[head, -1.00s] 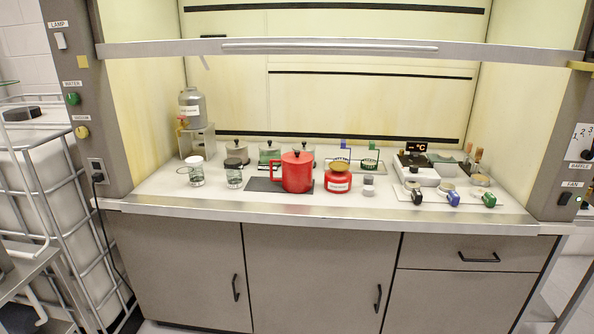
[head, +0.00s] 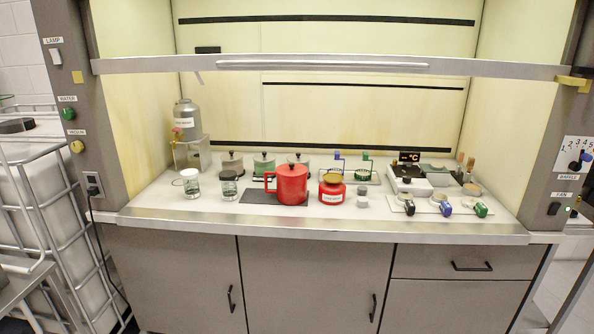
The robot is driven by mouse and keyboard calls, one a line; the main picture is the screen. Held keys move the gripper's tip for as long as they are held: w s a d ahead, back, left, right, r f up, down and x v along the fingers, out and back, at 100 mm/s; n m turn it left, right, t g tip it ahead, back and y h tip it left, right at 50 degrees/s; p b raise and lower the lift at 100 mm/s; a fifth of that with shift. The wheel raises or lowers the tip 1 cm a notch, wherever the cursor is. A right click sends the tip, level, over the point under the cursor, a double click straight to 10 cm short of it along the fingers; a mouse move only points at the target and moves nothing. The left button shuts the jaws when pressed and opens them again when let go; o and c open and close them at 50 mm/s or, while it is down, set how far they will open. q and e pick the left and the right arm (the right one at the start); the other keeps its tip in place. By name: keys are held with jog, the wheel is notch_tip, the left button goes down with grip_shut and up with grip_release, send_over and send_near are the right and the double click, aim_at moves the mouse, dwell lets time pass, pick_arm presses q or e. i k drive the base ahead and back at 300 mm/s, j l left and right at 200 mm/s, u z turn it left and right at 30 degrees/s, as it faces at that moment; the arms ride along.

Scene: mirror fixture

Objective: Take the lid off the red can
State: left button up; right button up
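A red can (head: 291,188) with a handle on its left side stands upright on a dark mat (head: 255,196) in the fume hood. Its red lid (head: 292,169) with a small dark knob sits on top. Just right of it stands a shorter, labelled red container (head: 332,193) with a brownish-gold top. Neither of my grippers shows in the head view.
The hood's sash bar (head: 330,65) crosses above the worktop. Two glass jars (head: 192,187) stand to the left, and several lidded canisters (head: 264,163) behind. A hot-plate-like device (head: 410,180) and coloured-handled items (head: 444,206) are at right. The front ledge (head: 320,229) is clear.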

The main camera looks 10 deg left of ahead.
aim_at(291, 170)
jog(key=z, duration=0.35)
jog(key=i+j+z, duration=0.1)
jog(key=z, duration=0.3)
jog(key=j+z, duration=0.15)
jog(key=z, duration=0.2)
jog(key=i+j+z, duration=0.1)
jog(key=j+z, duration=0.2)
jog(key=j, duration=0.15)
jog(key=j+z, duration=0.6)
jog(key=j, duration=0.75)
